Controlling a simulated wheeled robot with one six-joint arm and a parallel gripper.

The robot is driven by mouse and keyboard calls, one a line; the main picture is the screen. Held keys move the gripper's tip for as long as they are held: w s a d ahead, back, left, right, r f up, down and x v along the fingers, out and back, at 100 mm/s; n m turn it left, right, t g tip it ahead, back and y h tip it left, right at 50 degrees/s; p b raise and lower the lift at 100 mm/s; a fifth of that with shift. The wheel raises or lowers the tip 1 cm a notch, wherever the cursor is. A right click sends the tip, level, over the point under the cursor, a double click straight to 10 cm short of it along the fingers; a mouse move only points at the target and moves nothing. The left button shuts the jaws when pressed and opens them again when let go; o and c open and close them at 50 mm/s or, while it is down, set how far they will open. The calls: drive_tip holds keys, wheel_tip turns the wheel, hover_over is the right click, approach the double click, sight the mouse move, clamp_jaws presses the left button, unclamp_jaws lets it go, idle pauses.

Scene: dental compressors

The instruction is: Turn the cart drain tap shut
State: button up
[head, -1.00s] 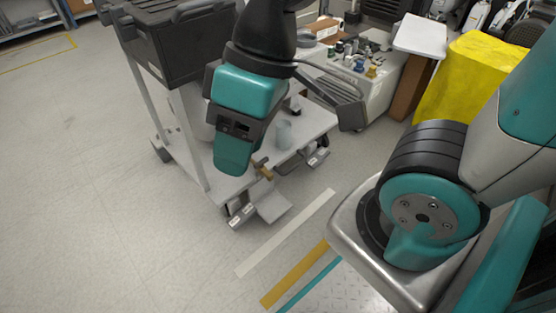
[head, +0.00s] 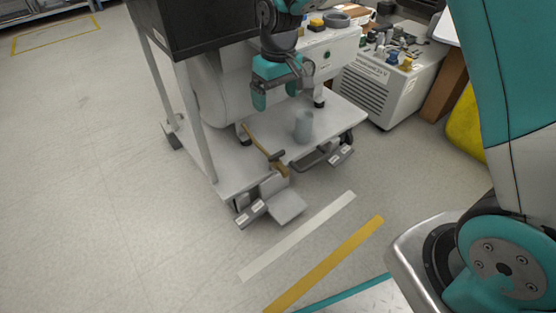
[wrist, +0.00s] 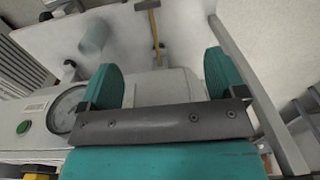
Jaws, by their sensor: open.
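The cart drain tap shows in the head view as a brass pipe with a dark cross handle (head: 274,155) near its front end, low over the cart's lower shelf (head: 235,175). In the wrist view the brass pipe (wrist: 155,35) runs up from the white tank, with the handle (wrist: 147,4) at the top edge. My gripper (head: 282,90) is open and empty, above and behind the tap handle, clear of it. In the wrist view its teal fingers (wrist: 163,80) are apart, with the pipe's base seen between them. The handle's exact turn is hard to tell.
A grey-blue cup (head: 303,126) stands on the shelf right of the tap. A pressure gauge (wrist: 65,110) is left of my fingers in the wrist view. Cart posts (head: 192,120) and a black box (head: 200,25) stand left. Pedals (head: 265,205) jut out in front; floor beyond is clear.

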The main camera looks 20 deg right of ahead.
approach(277, 154)
drive_tip(key=shift+h, duration=0.3)
drive_tip(key=f+b, duration=0.9)
drive_tip(key=b, duration=0.1)
drive_tip(key=shift+w+a, duration=0.1)
drive_tip(key=shift+a, duration=0.2)
drive_tip(key=shift+c, duration=0.4)
drive_tip(key=c, duration=0.8)
drive_tip(key=shift+c, duration=0.2)
